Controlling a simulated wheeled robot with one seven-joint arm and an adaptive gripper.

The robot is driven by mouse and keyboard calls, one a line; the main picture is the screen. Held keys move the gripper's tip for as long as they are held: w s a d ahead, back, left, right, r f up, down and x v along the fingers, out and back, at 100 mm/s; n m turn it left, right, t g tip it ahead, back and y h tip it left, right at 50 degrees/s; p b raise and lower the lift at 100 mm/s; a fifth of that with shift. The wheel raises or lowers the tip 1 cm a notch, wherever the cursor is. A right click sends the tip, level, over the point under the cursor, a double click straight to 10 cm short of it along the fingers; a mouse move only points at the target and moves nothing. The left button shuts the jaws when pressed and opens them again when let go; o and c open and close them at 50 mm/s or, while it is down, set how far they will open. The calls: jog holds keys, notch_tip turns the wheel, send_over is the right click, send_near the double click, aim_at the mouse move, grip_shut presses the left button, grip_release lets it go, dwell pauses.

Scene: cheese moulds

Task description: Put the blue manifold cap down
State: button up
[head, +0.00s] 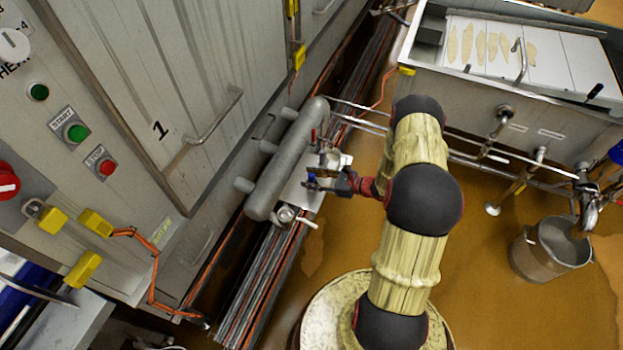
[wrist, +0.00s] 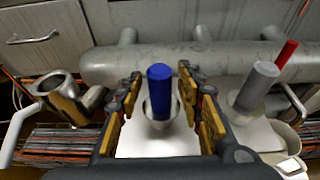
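The blue manifold cap (wrist: 160,92) stands upright in the wrist view, its lower end inside a pale round cup or socket on a white plate (wrist: 140,145). A small patch of its blue (head: 311,181) also shows in the head view. My gripper (head: 322,182) is at the plate beside the grey manifold pipe (head: 285,160). In the wrist view its two yellow-padded fingers stand apart on either side of the blue cap, with a gap on each side. The foot of the cap is hidden inside the cup.
An open metal pipe elbow (wrist: 54,86) is at the left. The manifold pipe runs close behind. A steel bucket (head: 548,250) stands on the floor at the right.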

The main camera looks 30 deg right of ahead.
jog(key=shift+r, duration=0.1)
jog(key=shift+s+d+r, duration=0.1)
jog(key=shift+d+r, duration=0.05)
jog(key=shift+r, duration=0.05)
jog(key=p+v, duration=0.3)
jog(key=v, duration=0.8)
jog(key=s+a+r+n+g, duration=0.1)
jog(key=a+r+n+g, duration=0.55)
jog(key=r, duration=0.55)
jog(key=a+r+n+g, duration=0.3)
jog(key=a+r+n, duration=0.55)
jog(key=r, duration=0.45)
jog(key=s+a+r+n+t+h, duration=0.1)
jog(key=s+a+r+n+h, duration=0.2)
jog(key=s+r+n, duration=0.3)
jog(key=s+a+r+n+t+h, duration=0.2)
jog(key=s+a+r+n+h, duration=0.2)
jog(key=s+r, duration=0.8)
jog(key=r+n+h, duration=0.1)
jog(key=n+h, duration=0.1)
jog(key=n, duration=0.1)
jog(key=shift+a, duration=0.25)
jog(key=shift+d+r+t, duration=0.1)
jog(key=shift+r+t, duration=0.05)
jog(key=shift+t, duration=0.1)
